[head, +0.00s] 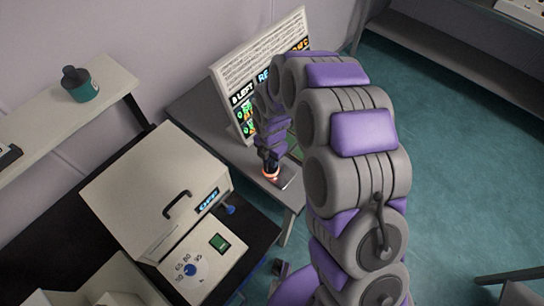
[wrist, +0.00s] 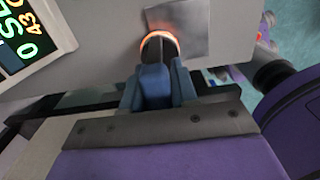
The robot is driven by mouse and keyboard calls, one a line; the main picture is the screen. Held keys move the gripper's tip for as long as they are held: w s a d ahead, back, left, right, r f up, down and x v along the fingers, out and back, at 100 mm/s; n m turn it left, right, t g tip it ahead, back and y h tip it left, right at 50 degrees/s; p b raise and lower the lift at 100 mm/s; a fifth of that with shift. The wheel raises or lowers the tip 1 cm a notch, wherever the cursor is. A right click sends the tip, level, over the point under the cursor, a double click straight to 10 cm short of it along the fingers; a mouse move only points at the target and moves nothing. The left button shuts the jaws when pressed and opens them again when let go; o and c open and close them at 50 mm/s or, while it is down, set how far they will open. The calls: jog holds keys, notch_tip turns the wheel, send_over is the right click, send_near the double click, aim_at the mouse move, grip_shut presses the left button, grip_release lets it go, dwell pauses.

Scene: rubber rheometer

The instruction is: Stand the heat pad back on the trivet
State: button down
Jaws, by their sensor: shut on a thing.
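The heat pad (head: 270,175) is a small dark piece with a glowing orange rim, held at the end of my gripper (head: 268,157). In the wrist view, my gripper (wrist: 158,75) has its blue fingers shut on the heat pad (wrist: 171,40). The trivet looks to be the shiny metal square (wrist: 190,18) just beyond the pad. It also shows as a small bright plate (head: 287,174) beside the pad in the head view. The pad overlaps the plate's edge in view; I cannot tell whether they touch.
A grey side table (head: 205,110) carries the plate and a large sign board (head: 240,85) behind my arm. A beige instrument (head: 155,185) with a handle and a blue knob stands on a black bench at left. A green-banded pot (head: 80,88) sits on a shelf.

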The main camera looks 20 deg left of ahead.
jog(key=shift+d+f, duration=0.1)
jog(key=shift+d, duration=1.55)
jog(key=shift+a+f, duration=0.15)
jog(key=shift+a, duration=0.7)
jog(key=c, duration=1.1)
grip_release()
jog(key=shift+a+f, duration=0.15)
jog(key=shift+a, duration=0.3)
jog(key=shift+c, duration=0.2)
jog(key=o, duration=0.3)
jog(key=shift+d, duration=0.55)
jog(key=shift+o, duration=0.3)
jog(key=shift+d+r, duration=0.25)
jog(key=shift+d, duration=0.3)
jog(key=shift+a+r, duration=0.1)
jog(key=shift+a, duration=0.35)
jog(key=r, duration=0.4)
jog(key=shift+a+p, duration=0.4)
notch_tip(320, 180, up, 13)
jog(key=d+p, duration=0.1)
jog(key=d, duration=0.1)
jog(key=shift+d+p, duration=0.15)
jog(key=shift+p, duration=0.2)
